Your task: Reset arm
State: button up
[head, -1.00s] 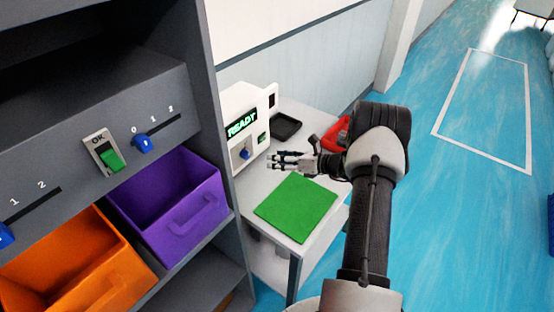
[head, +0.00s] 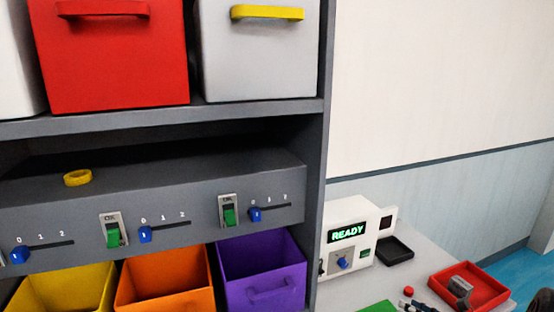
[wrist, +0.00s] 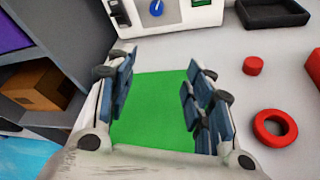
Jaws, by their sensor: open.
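My gripper (wrist: 163,92) is open and empty in the wrist view, its fingers spread on either side of the green mat (wrist: 150,110). The mat lies on the table below the fingers. In the head view only part of my gripper (head: 418,305) shows at the bottom right, in front of the table, and the green mat (head: 380,307) is cut off by the lower edge. The rest of my arm is mostly out of that view.
A white machine reading READY (head: 350,250) stands at the table's back, with a black tray (head: 394,252) beside it. A red tray (head: 484,300) holds a grey object. A red ring (wrist: 275,128) and red cylinder (wrist: 253,66) lie right of my gripper. Shelves with coloured bins (head: 262,275) stand left.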

jog(key=s+a+r+n+g, duration=0.4)
jog(key=a+r+n, duration=0.45)
jog(key=a, duration=0.25)
jog(key=s+a+r+n+g, duration=0.45)
jog(key=a+r+n, duration=0.25)
jog(key=a+r, duration=0.35)
jog(key=s+a+r+n+g+h, duration=0.1)
jog(key=s+a+r+n, duration=0.15)
jog(key=s+n, duration=0.35)
jog(key=s+a+r+n+g+h, duration=0.1)
jog(key=s+a+r+n+h, duration=0.1)
jog(key=s+a+n, duration=0.35)
jog(key=s+d+n+t+h, duration=0.1)
jog(key=s+d+n+h, duration=0.1)
jog(key=s+n, duration=0.2)
jog(key=s+d+r+n+t+h, duration=0.1)
jog(key=s+n, duration=0.3)
jog(key=s, duration=0.6)
jog(key=shift+s+d+h, duration=0.15)
jog(key=shift+d+h, duration=0.35)
jog(key=shift+h, duration=0.3)
jog(key=shift+t, duration=0.25)
jog(key=shift+c, duration=0.2)
